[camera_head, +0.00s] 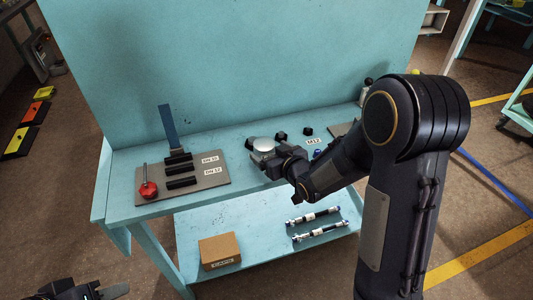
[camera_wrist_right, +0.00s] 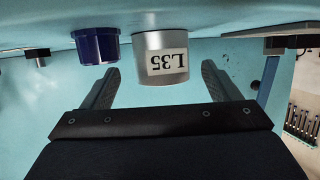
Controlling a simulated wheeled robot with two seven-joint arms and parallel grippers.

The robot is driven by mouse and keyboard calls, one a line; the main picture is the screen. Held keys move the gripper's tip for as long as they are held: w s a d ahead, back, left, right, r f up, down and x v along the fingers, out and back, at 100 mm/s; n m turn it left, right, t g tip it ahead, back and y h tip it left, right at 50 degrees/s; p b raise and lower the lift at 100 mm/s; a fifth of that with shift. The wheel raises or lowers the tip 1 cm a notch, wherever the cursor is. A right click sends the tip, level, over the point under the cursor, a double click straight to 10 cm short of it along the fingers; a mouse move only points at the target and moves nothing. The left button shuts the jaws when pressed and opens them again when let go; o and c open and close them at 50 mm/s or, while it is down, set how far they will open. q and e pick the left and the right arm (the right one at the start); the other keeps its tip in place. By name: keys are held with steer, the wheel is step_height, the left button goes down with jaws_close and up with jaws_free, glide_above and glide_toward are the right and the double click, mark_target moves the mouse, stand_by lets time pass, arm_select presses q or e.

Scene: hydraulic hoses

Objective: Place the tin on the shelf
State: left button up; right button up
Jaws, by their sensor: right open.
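A silver tin (camera_head: 263,144) stands on the turquoise bench top. In the right wrist view the tin (camera_wrist_right: 160,58) appears upside down with an "L35" label. My right gripper (camera_head: 268,160) is open around it, with one finger on each side and visible gaps; in the wrist view the gripper (camera_wrist_right: 160,88) shows both fingers apart. My left gripper (camera_head: 100,292) is at the bottom left edge, partly cut off, away from the bench. The lower shelf (camera_head: 265,227) lies under the bench top.
A blue tin (camera_wrist_right: 96,46) stands beside the silver one. On the shelf are a cardboard box (camera_head: 219,250) and two hoses (camera_head: 316,215). A grey plate (camera_head: 207,185) with black pieces and a red-based lever (camera_head: 148,190) is at the bench's left. The shelf is bare between box and hoses.

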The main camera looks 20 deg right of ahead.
mark_target(261, 144)
steer(key=x, duration=0.2)
steer(key=p+x, duration=0.1)
steer(key=x, duration=0.2)
steer(key=shift+w+a+r, duration=0.1)
steer(key=shift+w+a, duration=0.1)
steer(key=shift+w, duration=0.15)
steer(key=c, duration=1.2)
steer(key=shift+r, duration=0.1)
